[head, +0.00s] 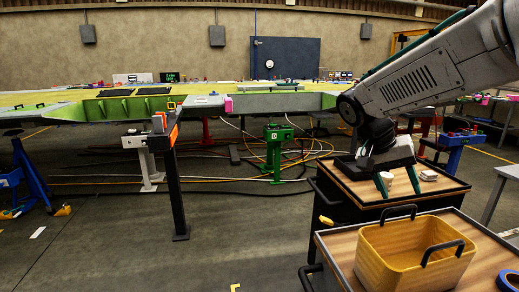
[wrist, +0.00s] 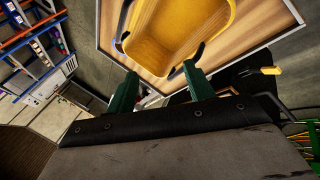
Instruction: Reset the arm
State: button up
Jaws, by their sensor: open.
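My arm comes in from the upper right of the head view. My gripper (head: 398,183) points down over the far wooden-topped cart (head: 440,192), with its two green fingers apart and nothing seen between them. In the wrist view my gripper (wrist: 158,82) also shows both fingers spread and empty. Whether the fingertips touch the cart top is hard to tell. A white round item (head: 387,176) sits close to the left finger, and a small white item (head: 428,175) lies to the right on the cart.
A yellow basket (head: 405,262) with black handles stands on the nearer cart, with a blue tape roll (head: 509,280) at its right. The green wing structure (head: 120,107) on stands fills the left and middle back. Cables cross the floor. The front left floor is mostly clear.

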jog(key=s+a+f+n+t+y, duration=0.1)
jog(key=s+a+f+n+y, duration=0.1)
jog(key=s, duration=1)
jog(key=s+a+f+n+t+y, duration=0.1)
jog(key=s+a+n+y, duration=0.1)
jog(key=s, duration=1.1)
jog(key=shift+f+n+t+y, duration=0.35)
jog(key=shift+n+y, duration=0.55)
jog(key=shift+n, duration=0.3)
